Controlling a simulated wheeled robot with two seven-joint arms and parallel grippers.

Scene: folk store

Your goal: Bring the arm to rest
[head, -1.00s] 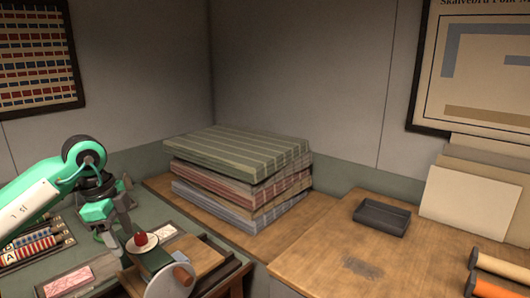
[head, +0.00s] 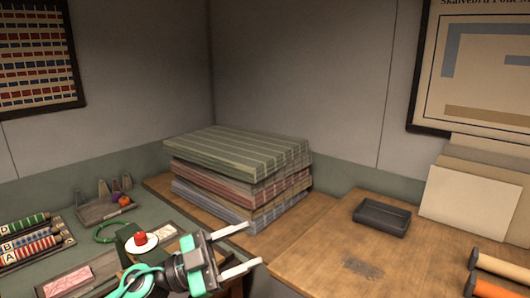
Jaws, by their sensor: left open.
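My left gripper (head: 250,247) is at the bottom, left of centre, in the head view. Its two pale fingers are spread apart and point to the right, with nothing between them. It is near the front edge of the green-topped table (head: 78,246), in front of the folded cloth stack. The teal and black wrist behind it covers part of the table's front. My right gripper is not in view.
A red item on a white dish (head: 147,248) stands close left of the gripper. Behind are a green ring (head: 103,238) and a small rack (head: 97,213). Labelled rolls (head: 30,243) lie left. Folded cloths (head: 235,153) and a dark tray (head: 381,219) sit on wooden surfaces.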

